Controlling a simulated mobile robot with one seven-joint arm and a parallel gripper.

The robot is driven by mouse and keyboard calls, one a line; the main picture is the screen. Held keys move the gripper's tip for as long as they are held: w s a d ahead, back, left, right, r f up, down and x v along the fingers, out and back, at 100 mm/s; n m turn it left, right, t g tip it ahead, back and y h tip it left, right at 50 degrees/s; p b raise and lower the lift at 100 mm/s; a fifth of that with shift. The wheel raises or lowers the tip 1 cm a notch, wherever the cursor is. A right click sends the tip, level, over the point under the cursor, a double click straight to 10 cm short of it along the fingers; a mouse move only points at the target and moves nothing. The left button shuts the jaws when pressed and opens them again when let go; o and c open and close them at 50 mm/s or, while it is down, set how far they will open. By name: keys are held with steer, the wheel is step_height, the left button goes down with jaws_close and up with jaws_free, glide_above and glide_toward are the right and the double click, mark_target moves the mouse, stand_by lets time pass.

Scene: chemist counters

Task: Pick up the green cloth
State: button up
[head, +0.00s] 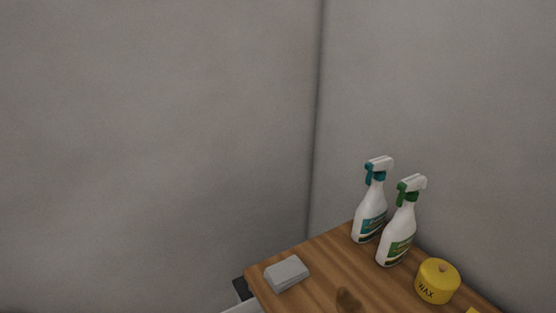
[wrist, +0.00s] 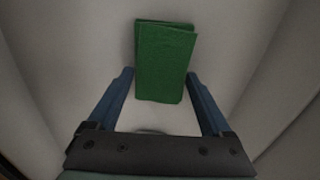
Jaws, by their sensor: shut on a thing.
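The green cloth (wrist: 165,55) is a folded rectangle, upper middle in the wrist view. My gripper (wrist: 160,76) has its two blue fingers on either side of the cloth's lower part and is shut on it. The cloth sticks out beyond the fingertips. A pale grey surface lies behind it; I cannot tell how far off that is. Neither the cloth nor my gripper shows in the head view.
In the head view a wooden counter (head: 315,262) stands in a wall corner.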

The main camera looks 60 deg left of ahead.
step_height(320, 180, up, 10)
steer(key=p, duration=0.1)
stand_by(0.4)
